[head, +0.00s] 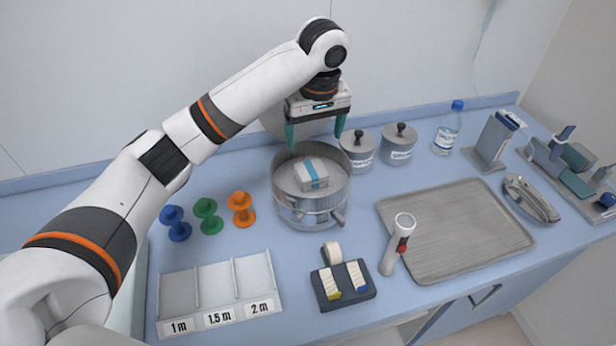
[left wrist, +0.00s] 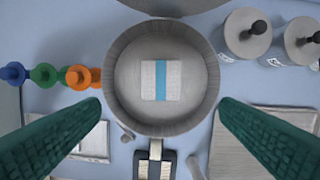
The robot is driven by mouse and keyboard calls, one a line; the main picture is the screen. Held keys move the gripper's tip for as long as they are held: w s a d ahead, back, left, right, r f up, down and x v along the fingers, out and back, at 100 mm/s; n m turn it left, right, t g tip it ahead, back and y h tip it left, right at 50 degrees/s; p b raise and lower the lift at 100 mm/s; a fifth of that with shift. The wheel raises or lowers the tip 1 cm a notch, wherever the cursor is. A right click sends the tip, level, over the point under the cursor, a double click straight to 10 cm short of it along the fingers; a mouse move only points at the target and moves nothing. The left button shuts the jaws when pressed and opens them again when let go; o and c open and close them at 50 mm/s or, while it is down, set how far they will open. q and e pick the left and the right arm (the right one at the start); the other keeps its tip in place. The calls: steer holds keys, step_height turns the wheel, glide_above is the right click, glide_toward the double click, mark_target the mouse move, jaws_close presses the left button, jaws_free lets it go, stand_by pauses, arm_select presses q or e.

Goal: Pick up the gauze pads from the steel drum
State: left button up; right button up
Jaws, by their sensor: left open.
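The gauze pads (head: 311,174) are a white pack with a blue band, lying inside the round steel drum (head: 284,203). In the left wrist view the pack (left wrist: 148,80) sits near the middle of the open drum (left wrist: 207,113), clear of its wall. My left gripper (head: 316,138) hangs above the drum with its teal fingers pointing down. It is open and empty. In the left wrist view its fingertips (left wrist: 159,106) are spread wide, one to each side of the drum. My right gripper is in neither view.
Blue, green and orange spools (head: 208,215) stand left of the drum. Two lidded steel jars (head: 399,145) stand behind it to the right. A flat steel tray (head: 455,230), a white handheld device (head: 396,245) and a small dark holder (head: 342,286) are to the right and front.

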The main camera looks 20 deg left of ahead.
arm_select(q)
step_height(320, 180, down, 2)
steer(key=w, duration=0.1)
steer(key=p, duration=0.1)
glide_above(311, 170)
steer(key=f, duration=0.3)
steer(key=s+f, duration=0.1)
steer(key=shift+d+f, duration=0.15)
steer(key=shift+f, duration=0.25)
steer(key=shift+w+f, duration=0.25)
steer(key=shift+f, duration=0.4)
steer(key=f+p, duration=0.1)
steer(key=f, duration=0.3)
steer(key=shift+w+a+f+p, duration=0.15)
steer(key=shift+w+a+p, duration=0.05)
steer(key=shift+p, duration=0.2)
steer(key=shift+f, duration=0.4)
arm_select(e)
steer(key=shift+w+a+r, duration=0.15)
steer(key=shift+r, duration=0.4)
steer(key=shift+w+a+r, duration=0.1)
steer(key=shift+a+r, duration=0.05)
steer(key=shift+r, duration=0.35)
arm_select(q)
steer(key=shift+c, duration=0.5)
steer(key=c, duration=0.9)
